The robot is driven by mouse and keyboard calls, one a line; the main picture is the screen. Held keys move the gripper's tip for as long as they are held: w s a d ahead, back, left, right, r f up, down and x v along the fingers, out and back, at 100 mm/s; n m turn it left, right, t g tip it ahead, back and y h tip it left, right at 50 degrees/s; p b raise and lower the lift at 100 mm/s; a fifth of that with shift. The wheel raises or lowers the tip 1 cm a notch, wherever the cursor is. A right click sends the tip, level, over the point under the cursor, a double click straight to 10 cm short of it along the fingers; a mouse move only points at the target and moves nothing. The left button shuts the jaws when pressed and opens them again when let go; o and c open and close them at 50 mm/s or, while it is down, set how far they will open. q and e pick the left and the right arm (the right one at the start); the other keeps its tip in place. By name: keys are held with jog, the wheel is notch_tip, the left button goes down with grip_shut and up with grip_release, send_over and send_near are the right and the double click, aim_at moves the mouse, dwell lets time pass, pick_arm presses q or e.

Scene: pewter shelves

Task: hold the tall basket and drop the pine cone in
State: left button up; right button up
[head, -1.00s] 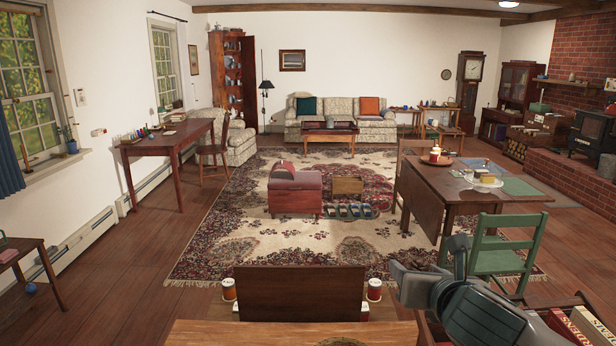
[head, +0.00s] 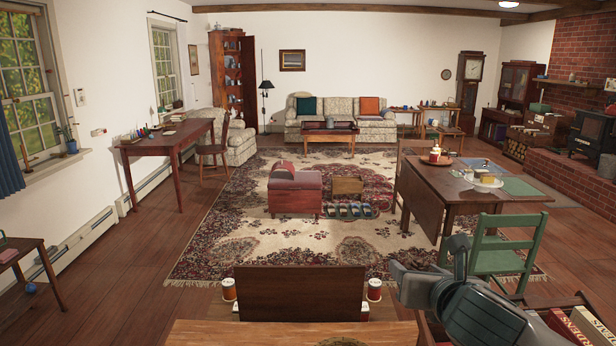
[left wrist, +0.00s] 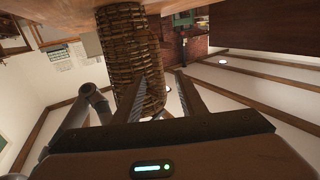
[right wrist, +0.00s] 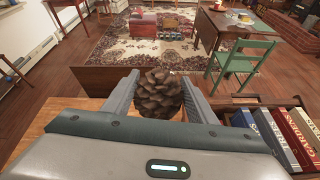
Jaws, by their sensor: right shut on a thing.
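The tall basket (left wrist: 118,45) is a brown woven cylinder. I cannot tell whether a finger is inside the basket. The pine cone (right wrist: 159,95) is brown and scaly, and sits between the fingers of my right gripper (right wrist: 161,79), which is shut on it. In the head view my right arm shows at the lower right; its fingertips are hidden there.
Books (head: 585,325) stand in a box at the lower right. A green chair (head: 497,246) is beyond.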

pick_arm(q)
jog(key=shift+x, duration=3.7)
grip_shut()
jog(key=shift+f, duration=0.1)
pick_arm(e)
jog(key=shift+a+f+y, duration=0.2)
jog(key=shift+a+y, duration=0.2)
jog(key=s+a+f+n+g+y, duration=0.2)
jog(key=s+a+f+n+y, duration=0.1)
jog(key=a, duration=0.3)
jog(key=s+a+f+n+g+y, duration=0.2)
jog(key=s+a+f+n+y, duration=0.2)
jog(key=s+a+n+y, duration=0.1)
jog(key=shift+s+a+n+y, duration=0.15)
jog(key=shift+a+n+y, duration=0.25)
jog(key=shift+a+n, duration=0.1)
jog(key=shift+f, duration=0.2)
